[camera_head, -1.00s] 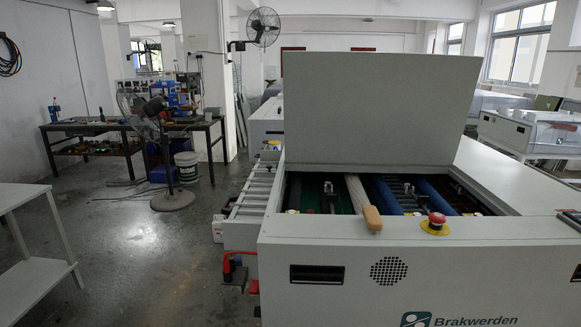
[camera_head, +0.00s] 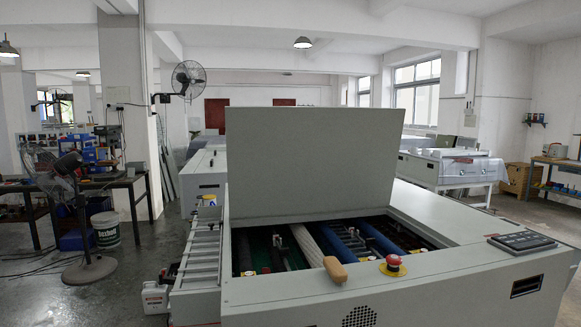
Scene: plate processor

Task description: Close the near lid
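The near lid (camera_head: 312,163) is a large flat pale-grey panel standing upright, open, at the back of the opening in the plate processor (camera_head: 440,275). Below it the opening shows dark rollers, blue rollers (camera_head: 346,246) and a white roller (camera_head: 308,247). A tan wooden handle end (camera_head: 335,269) rests over the front rim of the opening. Neither of my grippers is in view.
A red emergency button (camera_head: 393,264) and a control panel (camera_head: 521,243) are on the machine's top. A roller conveyor (camera_head: 200,255) runs along its left side. A floor fan (camera_head: 88,225) and workbench stand left.

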